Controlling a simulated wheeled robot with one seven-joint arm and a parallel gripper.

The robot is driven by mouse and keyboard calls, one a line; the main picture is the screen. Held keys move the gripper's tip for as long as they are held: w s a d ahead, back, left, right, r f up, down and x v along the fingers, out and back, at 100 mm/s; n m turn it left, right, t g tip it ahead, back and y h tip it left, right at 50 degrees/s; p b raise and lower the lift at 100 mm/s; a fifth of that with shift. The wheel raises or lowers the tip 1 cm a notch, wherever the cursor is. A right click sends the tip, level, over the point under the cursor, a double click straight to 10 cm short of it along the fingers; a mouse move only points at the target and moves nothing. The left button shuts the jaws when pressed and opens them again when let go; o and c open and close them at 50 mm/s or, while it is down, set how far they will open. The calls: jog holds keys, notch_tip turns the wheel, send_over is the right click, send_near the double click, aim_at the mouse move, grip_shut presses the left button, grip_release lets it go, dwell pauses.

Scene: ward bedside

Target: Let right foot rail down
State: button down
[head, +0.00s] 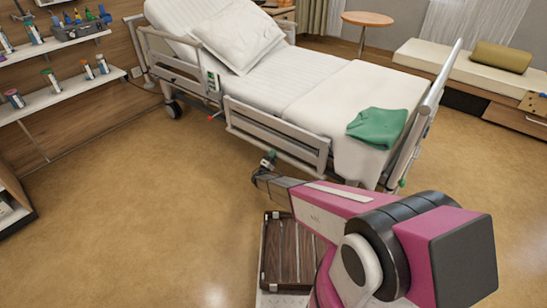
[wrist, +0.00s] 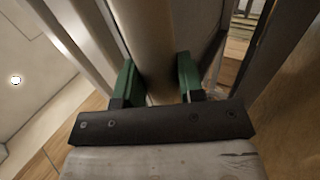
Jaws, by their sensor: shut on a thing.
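The right foot rail (head: 277,128) is a grey and beige framed panel along the near side of the bed, toward its foot end. Its upper bar lies at about mattress level. My gripper (head: 268,159) is at the lower edge of this rail in the head view. In the wrist view, the green fingers of my gripper (wrist: 160,80) sit on both sides of a thick beige bar of the rail (wrist: 150,35) and are shut on it. The exact contact is small in the head view and partly hidden by my wrist.
The bed (head: 310,85) has a white pillow (head: 238,38) and a green cloth (head: 378,127) near the footboard (head: 425,110). The head-end rail (head: 182,72) is beside the foot rail. Wall shelves (head: 65,90) stand left. The floor (head: 130,190) between is clear.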

jog(key=shift+w+d+f+g, duration=0.3)
jog(key=shift+w+d+f, duration=0.2)
jog(key=shift+w, duration=0.2)
jog(key=c, duration=0.7)
grip_release()
jog(key=shift+c, duration=0.2)
jog(key=shift+r, duration=0.1)
jog(key=shift+s+a+r, duration=0.1)
jog(key=shift+s+a, duration=0.15)
jog(key=shift+s, duration=0.05)
